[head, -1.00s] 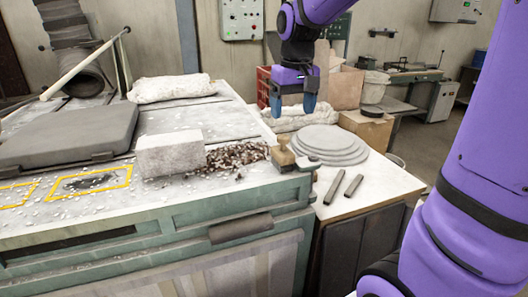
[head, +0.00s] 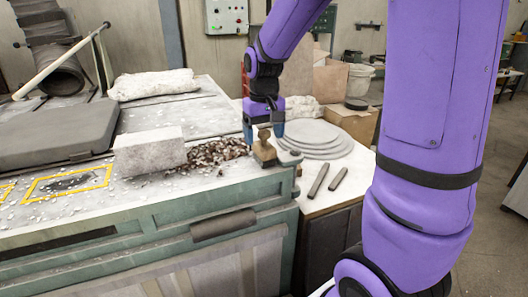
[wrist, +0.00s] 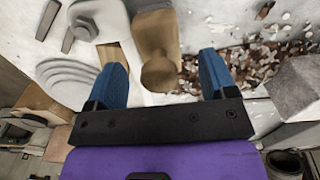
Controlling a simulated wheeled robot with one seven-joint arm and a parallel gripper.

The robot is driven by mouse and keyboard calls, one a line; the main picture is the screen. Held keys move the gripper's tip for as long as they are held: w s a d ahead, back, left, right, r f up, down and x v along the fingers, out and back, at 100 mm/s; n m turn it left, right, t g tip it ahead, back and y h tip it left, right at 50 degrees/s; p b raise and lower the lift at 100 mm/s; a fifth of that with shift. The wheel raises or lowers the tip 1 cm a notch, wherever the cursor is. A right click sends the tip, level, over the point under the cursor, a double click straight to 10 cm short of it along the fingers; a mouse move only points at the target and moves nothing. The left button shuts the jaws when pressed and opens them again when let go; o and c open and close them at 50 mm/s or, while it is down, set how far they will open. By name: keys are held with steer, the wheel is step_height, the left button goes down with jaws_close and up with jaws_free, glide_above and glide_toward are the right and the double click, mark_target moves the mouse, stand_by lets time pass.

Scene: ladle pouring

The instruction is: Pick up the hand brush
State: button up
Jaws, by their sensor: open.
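The hand brush (head: 264,152) is a tan wooden block with a round knob on top. It stands upright at the right end of the green cabinet top, beside dark and white debris. In the wrist view the brush's block (wrist: 155,32) and its round knob (wrist: 160,75) show between my blue fingers. My gripper (head: 264,134) is open and points down over the brush, one finger on each side of the knob. In the wrist view my gripper (wrist: 161,70) has a gap on both sides of the knob. I cannot tell the exact height of the fingertips.
A pale rectangular block (head: 148,152) stands left of the debris (head: 215,153). Stacked grey discs (head: 318,138) lie close on the right, with two dark bars (head: 328,180) in front. A white sack (head: 153,84) and a cardboard box (head: 352,122) are farther back.

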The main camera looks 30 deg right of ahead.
steer(key=shift+f, duration=1.3)
steer(key=c, duration=1.1)
steer(key=shift+o, duration=0.2)
steer(key=shift+r, duration=0.2)
steer(key=shift+r, duration=0.2)
step_height(320, 180, up, 3)
steer(key=shift+f, duration=0.1)
steer(key=s+a, duration=0.3)
steer(key=s, duration=0.4)
steer(key=s+a+r, duration=0.1)
steer(key=s+a, duration=0.3)
steer(key=s, duration=0.3)
steer(key=shift+s+r, duration=0.25)
